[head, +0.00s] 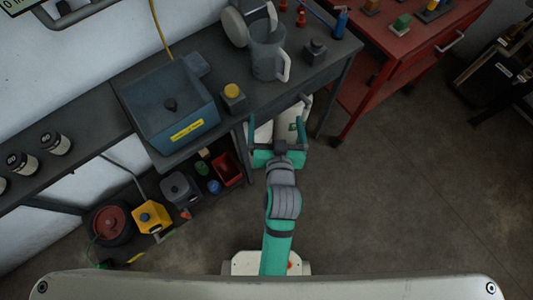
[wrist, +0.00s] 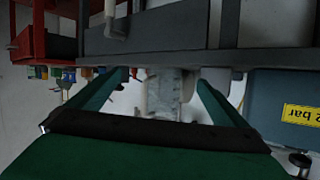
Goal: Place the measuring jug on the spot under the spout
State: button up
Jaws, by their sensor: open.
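The measuring jug (head: 266,60), a clear grey vessel with a pale handle on its right, stands upright on the dark bench (head: 300,85). A grey round-ended fitting (head: 234,27) stands just behind and left of it; I cannot tell whether this carries the spout. The spot under the spout is not clearly visible. My gripper (head: 277,126) is open and empty in front of the bench edge, short of the jug. In the wrist view, the picture is upside down; a pale translucent shape, seemingly the jug (wrist: 166,90), shows between the open fingers (wrist: 163,80), beyond them.
A blue box (head: 170,105) with a yellow label stands left on the bench. A yellow-topped block (head: 232,92) and a dark block (head: 315,50) flank the jug. A red trolley (head: 400,50) stands right. Several containers sit on the low shelf. The floor at right is clear.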

jog(key=s+a+f, duration=0.1)
jog(key=s, duration=1.2)
jog(key=s+a+f+t, duration=0.1)
jog(key=s, duration=1.1)
jog(key=shift+s+a+f+n, duration=0.3)
jog(key=shift+s+f, duration=0.1)
jog(key=shift+c, duration=0.6)
